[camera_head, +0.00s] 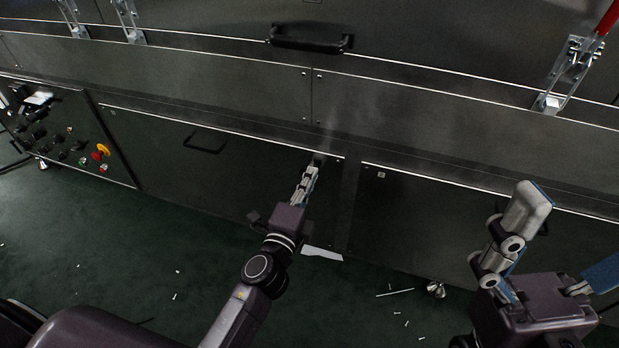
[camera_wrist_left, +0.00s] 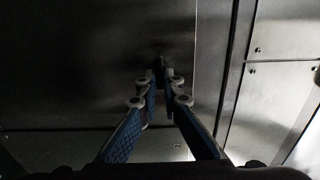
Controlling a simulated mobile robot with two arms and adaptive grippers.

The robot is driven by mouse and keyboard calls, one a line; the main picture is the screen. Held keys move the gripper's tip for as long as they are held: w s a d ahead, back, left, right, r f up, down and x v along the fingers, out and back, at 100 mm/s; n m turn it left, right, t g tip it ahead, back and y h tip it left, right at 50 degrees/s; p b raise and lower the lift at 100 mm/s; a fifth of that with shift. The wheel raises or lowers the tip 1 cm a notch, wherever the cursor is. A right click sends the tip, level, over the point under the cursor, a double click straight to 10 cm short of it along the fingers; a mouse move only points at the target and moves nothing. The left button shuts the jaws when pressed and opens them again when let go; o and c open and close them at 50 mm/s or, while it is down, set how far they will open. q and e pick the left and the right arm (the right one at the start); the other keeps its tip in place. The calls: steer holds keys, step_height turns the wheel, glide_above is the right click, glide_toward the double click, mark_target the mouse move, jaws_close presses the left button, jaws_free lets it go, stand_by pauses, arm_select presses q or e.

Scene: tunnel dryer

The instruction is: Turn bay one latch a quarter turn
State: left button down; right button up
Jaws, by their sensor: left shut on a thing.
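The bay one latch (camera_head: 318,158) is a small dark piece at the upper right corner of a dark lower panel (camera_head: 230,165). My left gripper (camera_head: 314,170) reaches up to it and is shut on it, with the fingertips covering most of it. In the left wrist view the two blue-padded fingers (camera_wrist_left: 160,76) converge on the small dark latch (camera_wrist_left: 159,62). The latch's exact angle cannot be told. My right gripper (camera_head: 560,260) is at the lower right, its fingers spread apart and empty, with one finger partly out of frame.
A second lower panel (camera_head: 430,215) lies to the right, past a narrow post. A control box (camera_head: 65,135) with knobs and a red-yellow switch is at the left. Toggle clamps (camera_head: 568,70) and a black handle (camera_head: 310,38) sit above. White scraps litter the green floor.

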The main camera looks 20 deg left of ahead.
arm_select(q)
steer(key=c, duration=2.1)
jaws_free()
steer(key=s, duration=0.7)
steer(key=shift+s, duration=0.25)
